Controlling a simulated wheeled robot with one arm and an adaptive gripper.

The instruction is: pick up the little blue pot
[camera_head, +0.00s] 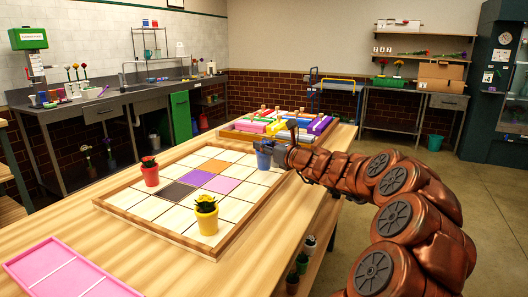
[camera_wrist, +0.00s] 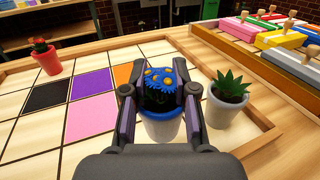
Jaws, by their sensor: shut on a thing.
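The little blue pot (camera_head: 264,160) is at the far right part of the tiled board in the head view. In the wrist view the pot (camera_wrist: 162,130) has a blue rim, a paler lower wall and blue flowers with yellow centres. My gripper (camera_wrist: 160,92) is shut on it, one finger on each side near the rim and flowers. In the head view my gripper (camera_head: 279,150) reaches it from the right. I cannot tell whether its base touches the board.
A grey pot with a green succulent (camera_wrist: 226,106) stands close to the right of my gripper. A red pot (camera_head: 150,176) and a yellow pot (camera_head: 207,220) stand on the framed board (camera_head: 235,240). Coloured blocks (camera_head: 280,125) lie behind. A pink tray (camera_head: 70,275) is at front left.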

